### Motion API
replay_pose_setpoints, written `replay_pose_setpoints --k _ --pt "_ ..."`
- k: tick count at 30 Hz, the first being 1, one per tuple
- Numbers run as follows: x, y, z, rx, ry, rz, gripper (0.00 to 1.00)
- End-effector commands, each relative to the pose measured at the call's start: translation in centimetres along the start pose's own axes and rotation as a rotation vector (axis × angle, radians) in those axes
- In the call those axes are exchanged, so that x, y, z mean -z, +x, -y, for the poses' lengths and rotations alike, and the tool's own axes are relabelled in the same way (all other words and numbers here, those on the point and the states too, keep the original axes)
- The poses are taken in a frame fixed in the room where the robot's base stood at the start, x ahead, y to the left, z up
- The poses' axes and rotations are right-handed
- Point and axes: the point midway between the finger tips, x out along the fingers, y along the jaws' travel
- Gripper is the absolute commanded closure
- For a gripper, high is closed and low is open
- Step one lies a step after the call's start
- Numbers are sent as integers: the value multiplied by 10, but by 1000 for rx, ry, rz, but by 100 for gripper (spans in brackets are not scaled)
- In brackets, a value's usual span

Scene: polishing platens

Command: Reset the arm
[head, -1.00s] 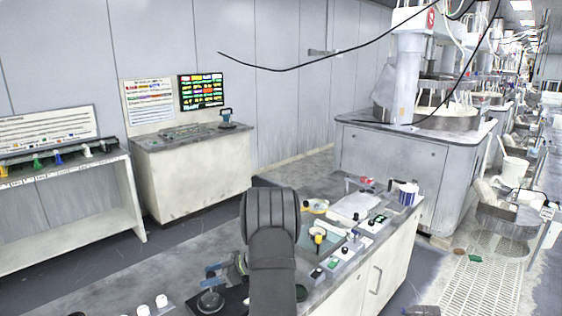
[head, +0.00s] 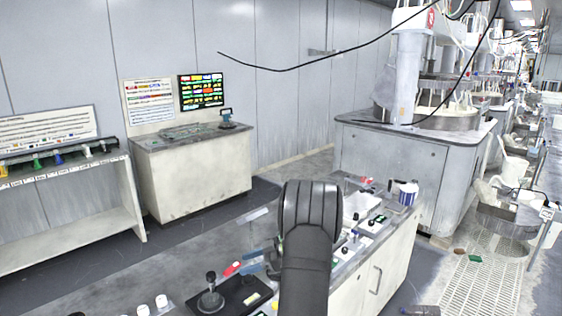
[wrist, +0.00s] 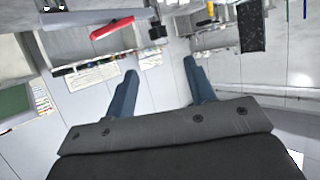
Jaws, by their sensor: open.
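My gripper (wrist: 160,70) shows in the wrist view as two blue fingers, spread well apart with nothing between them. In the head view my dark arm stands over the front bench and covers most of the gripper. A bit of blue shows just left of the arm, close above the bench. A round device with a black knob (head: 210,297) sits on a dark tray at the left of the arm, apart from the gripper.
The front bench (head: 395,250) carries small switches and a striped cup (head: 408,193). White caps (head: 161,301) stand at its near left. A control desk (head: 193,178) and a shelf (head: 60,205) stand behind. A large polishing machine (head: 390,165) is at the right. A black cable hangs overhead.

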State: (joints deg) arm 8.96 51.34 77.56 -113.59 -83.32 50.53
Motion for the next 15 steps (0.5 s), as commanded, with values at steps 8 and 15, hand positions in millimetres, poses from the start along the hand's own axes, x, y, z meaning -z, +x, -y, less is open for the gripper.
replay_pose_setpoints --k 8,15 --pt "0 -18 1 5 1 0 50" --pt "0 31 1 4 1 -1 50"
